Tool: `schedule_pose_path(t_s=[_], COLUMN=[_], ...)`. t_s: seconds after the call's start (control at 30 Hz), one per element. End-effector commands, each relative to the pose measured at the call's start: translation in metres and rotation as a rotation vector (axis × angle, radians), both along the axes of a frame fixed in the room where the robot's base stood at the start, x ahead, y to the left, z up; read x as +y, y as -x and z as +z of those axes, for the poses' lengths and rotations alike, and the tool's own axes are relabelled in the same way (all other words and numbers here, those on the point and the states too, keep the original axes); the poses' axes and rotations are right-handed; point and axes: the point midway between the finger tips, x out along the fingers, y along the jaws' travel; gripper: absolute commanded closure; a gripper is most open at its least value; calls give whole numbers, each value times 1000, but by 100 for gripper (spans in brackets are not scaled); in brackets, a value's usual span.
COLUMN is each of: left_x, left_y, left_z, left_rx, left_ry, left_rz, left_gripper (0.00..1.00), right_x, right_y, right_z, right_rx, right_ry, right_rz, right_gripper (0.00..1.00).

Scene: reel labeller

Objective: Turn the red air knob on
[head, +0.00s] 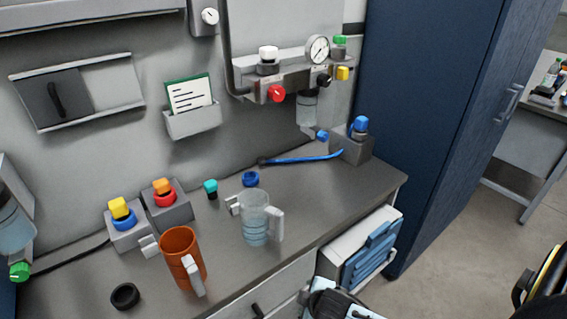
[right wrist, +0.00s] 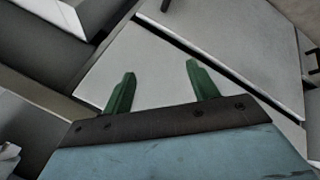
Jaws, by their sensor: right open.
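The red air knob (head: 277,93) is on the grey air unit (head: 288,75) mounted on the wall at the upper middle of the head view. A round pressure gauge (head: 317,49) sits to its right on the same unit; its needle is too small to read. My right gripper (right wrist: 160,88) shows its two green fingers apart with nothing between them in the right wrist view. It points at pale panels, and the knob is not in that view. Part of an arm shows at the bottom of the head view, well below the knob. My left gripper is not in view.
An orange mug (head: 181,255) and a clear jug (head: 255,218) stand on the grey bench. A blue hose (head: 305,158) lies towards a grey block (head: 352,146). A tall blue cabinet (head: 425,90) bounds the right side. The wall before the knob is unobstructed.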

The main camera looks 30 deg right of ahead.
Motion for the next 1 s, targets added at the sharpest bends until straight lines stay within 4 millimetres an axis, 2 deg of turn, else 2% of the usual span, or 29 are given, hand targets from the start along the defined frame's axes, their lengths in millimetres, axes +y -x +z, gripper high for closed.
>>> schedule_pose_path(t_s=[0.03, 0.1, 0.23, 0.4, 0.67, 0.83, 1.0], left_x=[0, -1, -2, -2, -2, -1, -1], left_y=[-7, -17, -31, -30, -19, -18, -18], left_z=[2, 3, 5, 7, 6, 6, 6], left_rx=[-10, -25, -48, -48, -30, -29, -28], left_ry=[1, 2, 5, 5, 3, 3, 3], left_rz=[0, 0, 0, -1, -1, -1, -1], left_gripper=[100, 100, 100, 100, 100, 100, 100], right_x=[4, 9, 17, 19, -1, -35, -78], right_y=[-11, -19, -28, -48, -97, -130, -144], right_z=[33, 70, 132, 217, 296, 352, 400], right_rx=[-42, -86, -165, -318, -522, -597, -563], right_ry=[25, 58, 121, 308, 767, 1219, 1639], right_rz=[34, 68, 135, 299, 609, 843, 1029], right_gripper=[41, 41, 41, 41, 41, 41, 41])
